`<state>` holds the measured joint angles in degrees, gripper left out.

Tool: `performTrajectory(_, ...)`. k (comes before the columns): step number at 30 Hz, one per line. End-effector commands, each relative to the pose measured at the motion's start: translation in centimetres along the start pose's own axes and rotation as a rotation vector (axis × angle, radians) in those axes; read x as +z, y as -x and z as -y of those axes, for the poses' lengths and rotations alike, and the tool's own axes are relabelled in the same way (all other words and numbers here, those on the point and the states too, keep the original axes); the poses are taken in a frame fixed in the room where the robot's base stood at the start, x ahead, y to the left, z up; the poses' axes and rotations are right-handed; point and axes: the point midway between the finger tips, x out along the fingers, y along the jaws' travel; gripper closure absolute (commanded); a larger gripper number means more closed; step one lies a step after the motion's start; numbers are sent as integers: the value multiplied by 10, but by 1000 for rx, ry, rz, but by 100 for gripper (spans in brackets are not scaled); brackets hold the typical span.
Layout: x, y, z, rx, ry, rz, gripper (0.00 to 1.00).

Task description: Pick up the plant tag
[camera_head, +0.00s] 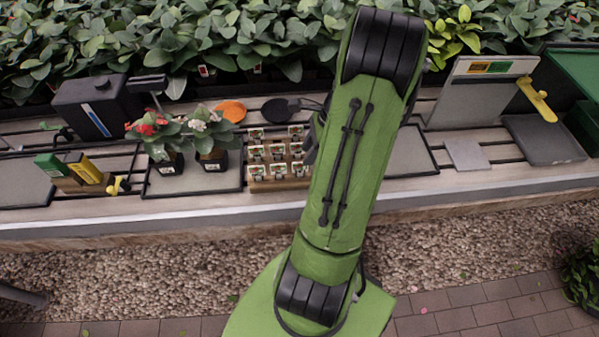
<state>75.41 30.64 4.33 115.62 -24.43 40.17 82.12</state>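Several small tags with pictures on them (276,152) stand in rows in a wooden rack (280,184) on the bench, left of my arm. Which of them is the plant tag, I cannot tell. My green arm crosses the middle of the view and hides the bench behind it. A dark part of my gripper (311,142) shows at the arm's left edge, close to the rack's right side in the picture. Its fingertips are hidden, so whether it is open, shut or touching a tag cannot be seen.
Two potted flowers (168,140) stand left of the rack on a dark tray. An orange disc (231,110) and a black round item (279,109) lie behind it. A black box (97,106) stands far left; a grey board (480,92) stands right. Dense plants line the back.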

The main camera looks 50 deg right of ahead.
Motion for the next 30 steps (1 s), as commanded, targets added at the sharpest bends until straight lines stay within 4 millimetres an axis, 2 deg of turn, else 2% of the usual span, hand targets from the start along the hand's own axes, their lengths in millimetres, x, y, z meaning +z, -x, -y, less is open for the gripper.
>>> performTrajectory(3,1,-25,-2,4,3,3,64)
performTrajectory(7,1,-46,-2,4,1,2,64)
performTrajectory(15,2,-49,-2,0,2,0,64)
performTrajectory(22,2,-49,-2,0,2,0,99)
performTrajectory(30,2,-49,-2,0,2,0,100)
